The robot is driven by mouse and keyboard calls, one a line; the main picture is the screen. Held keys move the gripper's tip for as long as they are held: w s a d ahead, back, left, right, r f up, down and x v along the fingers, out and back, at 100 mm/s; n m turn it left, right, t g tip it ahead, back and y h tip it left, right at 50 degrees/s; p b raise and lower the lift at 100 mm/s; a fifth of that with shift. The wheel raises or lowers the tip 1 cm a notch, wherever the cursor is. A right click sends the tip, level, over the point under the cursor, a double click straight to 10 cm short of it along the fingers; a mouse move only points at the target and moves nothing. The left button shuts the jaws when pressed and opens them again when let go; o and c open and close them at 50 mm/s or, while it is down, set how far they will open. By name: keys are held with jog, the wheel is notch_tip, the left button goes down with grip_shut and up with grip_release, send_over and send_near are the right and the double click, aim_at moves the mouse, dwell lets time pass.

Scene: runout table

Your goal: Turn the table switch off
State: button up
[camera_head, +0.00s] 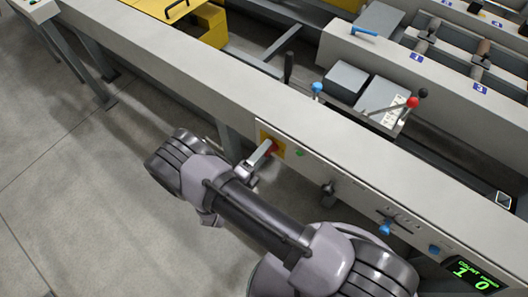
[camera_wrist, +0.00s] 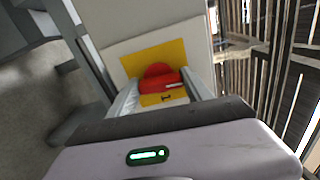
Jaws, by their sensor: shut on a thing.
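The table switch is a red rotary knob (camera_head: 273,147) on a yellow plate (camera_head: 264,135), set in the front face of the long grey table. In the wrist view the red knob (camera_wrist: 158,76) sits between my two fingers, in front of the yellow plate (camera_wrist: 150,60), with a pale mark on its handle. My gripper (camera_head: 263,155) reaches the panel from the front and is shut on the knob; its fingers also show in the wrist view (camera_wrist: 163,88). Part of the knob is hidden by the fingers in the head view.
A small green light (camera_head: 300,153) is right of the switch. Farther right on the same face are a dark knob (camera_head: 327,190), a blue lever (camera_head: 385,229), a blue button (camera_head: 434,249) and a lit counter display (camera_head: 472,275). Ball-topped levers (camera_head: 412,102) stand behind. Floor at left is clear.

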jog(key=shift+n, duration=0.5)
jog(key=o, duration=1.4)
jog(key=shift+c, duration=0.2)
jog(key=p+v, duration=0.3)
jog(key=v, duration=1.4)
jog(key=shift+s, duration=0.2)
jog(key=shift+a, duration=0.15)
